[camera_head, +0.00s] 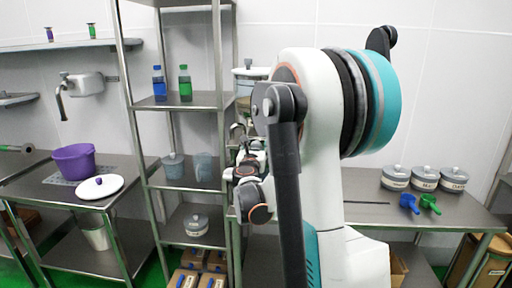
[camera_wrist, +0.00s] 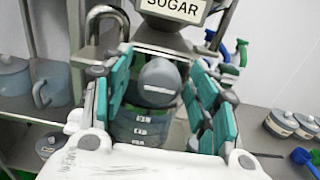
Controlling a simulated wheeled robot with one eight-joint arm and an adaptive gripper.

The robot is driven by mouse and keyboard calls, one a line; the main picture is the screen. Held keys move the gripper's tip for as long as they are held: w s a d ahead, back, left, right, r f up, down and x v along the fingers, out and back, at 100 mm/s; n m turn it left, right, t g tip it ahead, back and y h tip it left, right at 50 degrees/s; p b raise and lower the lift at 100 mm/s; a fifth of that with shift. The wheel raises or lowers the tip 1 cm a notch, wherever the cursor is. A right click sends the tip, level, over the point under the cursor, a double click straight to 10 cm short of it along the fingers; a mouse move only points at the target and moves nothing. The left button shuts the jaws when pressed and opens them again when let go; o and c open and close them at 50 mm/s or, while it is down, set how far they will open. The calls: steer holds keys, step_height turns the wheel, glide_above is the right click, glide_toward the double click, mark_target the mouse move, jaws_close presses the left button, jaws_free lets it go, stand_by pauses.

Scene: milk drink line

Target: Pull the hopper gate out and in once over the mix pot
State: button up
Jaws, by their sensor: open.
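The hopper (camera_wrist: 174,12) with a SUGAR label is at the top of the wrist view. In the head view, the hopper (camera_head: 250,73) is partly behind my arm. A grey rounded knob (camera_wrist: 158,82) with a pale stripe, apparently the gate's handle, is below the hopper. My gripper (camera_wrist: 160,75) is open, its teal pads to the left and right of the knob with gaps showing. The mix pot (camera_wrist: 140,126), greenish with pale marks, is lower behind the knob and partly hidden. In the head view, my gripper (camera_head: 246,165) is mostly hidden by my arm.
A metal shelf (camera_head: 187,101) with blue and green bottles stands to the left. A purple tub (camera_head: 74,161) and white lid (camera_head: 100,187) are on the left bench. Lidded canisters (camera_head: 425,178) and blue and green scoops (camera_head: 409,202) stand on the right table.

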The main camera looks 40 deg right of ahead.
steer(key=v, duration=1)
steer(key=shift+s+a, duration=0.25)
steer(key=shift+s, duration=0.05)
stand_by(0.6)
